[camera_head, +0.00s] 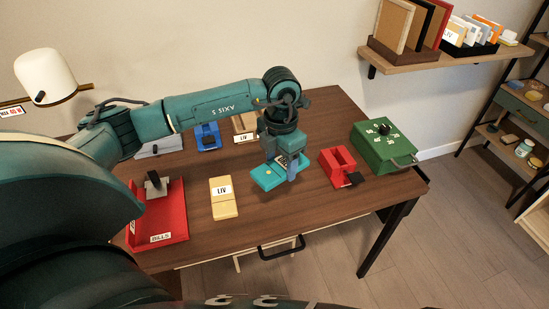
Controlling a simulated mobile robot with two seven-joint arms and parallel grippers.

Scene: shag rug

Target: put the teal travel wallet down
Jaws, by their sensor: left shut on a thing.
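The teal travel wallet (267,179) is in the middle of the brown desk's top, just under my left gripper (285,172). The gripper points down and is shut on the wallet. The fingers hide the wallet's right part. I cannot tell whether the wallet touches the desk or hangs a little above it. My right gripper is not in view.
A blue item (208,137) stands behind. Bare wood lies right of the yellow card.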

